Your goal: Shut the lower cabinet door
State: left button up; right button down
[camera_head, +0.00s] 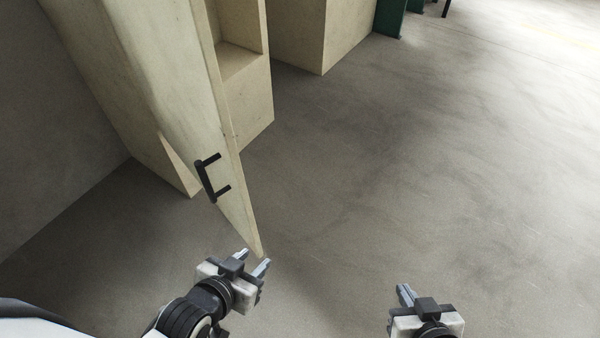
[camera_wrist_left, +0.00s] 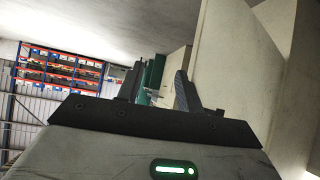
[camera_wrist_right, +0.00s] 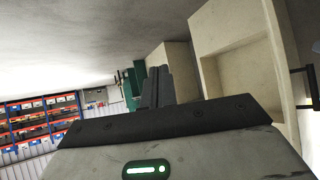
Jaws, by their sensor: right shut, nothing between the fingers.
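The lower cabinet door (camera_head: 185,95) is a pale beige panel standing open, with a black bar handle (camera_head: 210,178) on its face. The cabinet (camera_head: 250,105) behind it shows an open recess. In the left wrist view the pale door panel (camera_wrist_left: 238,60) fills the right side. In the right wrist view the handle (camera_wrist_right: 304,88) shows at the right edge, beside the cabinet (camera_wrist_right: 232,25). My left gripper (camera_head: 254,262) is open and empty, close to the door's near lower corner; I cannot tell whether it touches. My right gripper (camera_head: 404,294) is shut and empty, well right of the door.
Another beige cabinet (camera_head: 312,35) stands farther back, with a green object (camera_head: 390,17) beyond it. A grey wall (camera_head: 50,130) is at the left. The concrete floor (camera_head: 430,150) to the right is clear. Shelves with coloured bins (camera_wrist_left: 62,68) are far off.

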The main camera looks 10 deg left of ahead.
aim_at(168, 46)
jog(key=z, duration=0.35)
jog(key=k, duration=0.95)
jog(key=u, duration=1.3)
jog(key=i, duration=0.5)
jog(key=u, duration=0.05)
